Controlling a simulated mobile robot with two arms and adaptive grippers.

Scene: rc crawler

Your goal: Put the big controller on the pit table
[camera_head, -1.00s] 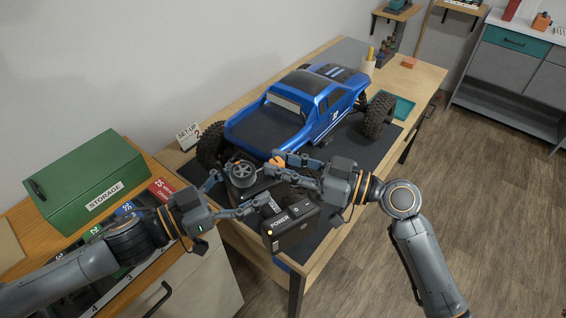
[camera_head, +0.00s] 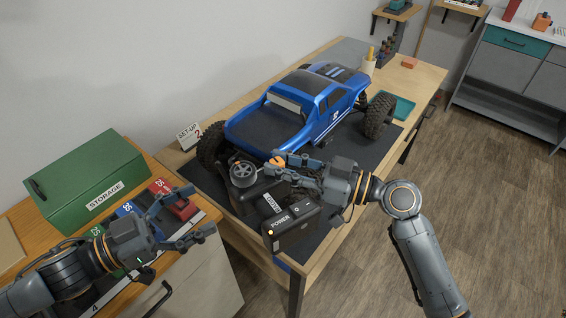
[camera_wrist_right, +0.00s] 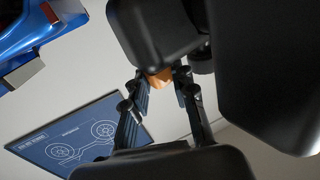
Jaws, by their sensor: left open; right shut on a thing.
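The big controller is black with a grey steering wheel (camera_head: 243,173) on its side. It is at the near left end of the wooden pit table (camera_head: 425,76), over the dark mat, partly behind the power box. I cannot tell whether its base rests on the mat. My right gripper (camera_head: 278,164) reaches in from the right and is shut on the controller at an orange part. In the right wrist view its fingers (camera_wrist_right: 160,84) close around that orange part, with black bodies close by. My left gripper (camera_head: 200,212) is open and empty, left of the table, over the wooden counter.
A black POWER box (camera_head: 292,232) stands at the table's near edge, close to the controller. A blue truck (camera_head: 300,108) fills the middle of the mat. A SET-UP sign (camera_head: 188,135) stands behind. A green storage box (camera_head: 88,180) and coloured packs (camera_head: 165,189) are left.

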